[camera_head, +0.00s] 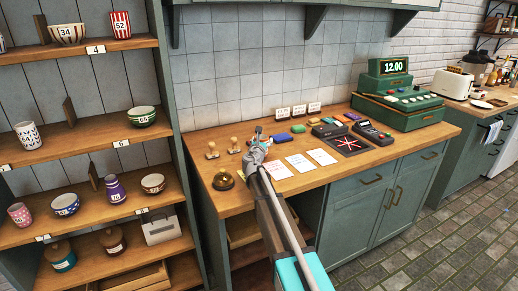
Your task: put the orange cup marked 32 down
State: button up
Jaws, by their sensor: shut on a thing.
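My gripper (258,138) is over the wooden counter (230,200), at the end of my arm, which reaches away from the camera. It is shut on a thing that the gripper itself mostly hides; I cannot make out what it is. No orange cup marked 32 can be made out in this view.
A wooden shelf (90,150) at left holds several cups and bowls. A brass bell (223,179), stamps (212,150), white cards (321,157), a dark mat with red lines (349,145), a card reader (373,133) and a green cash register (402,105) stand on the counter.

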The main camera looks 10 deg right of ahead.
jog(key=shift+f+b, duration=0.6)
jog(key=shift+f, duration=0.35)
jog(key=shift+f, duration=0.1)
jog(key=o, duration=1.1)
jog(key=shift+c, duration=0.2)
jog(key=shift+s+r, duration=0.15)
jog(key=shift+r, duration=0.05)
jog(key=v, duration=1.1)
jog(key=shift+s+a, duration=0.15)
jog(key=shift+s, duration=0.2)
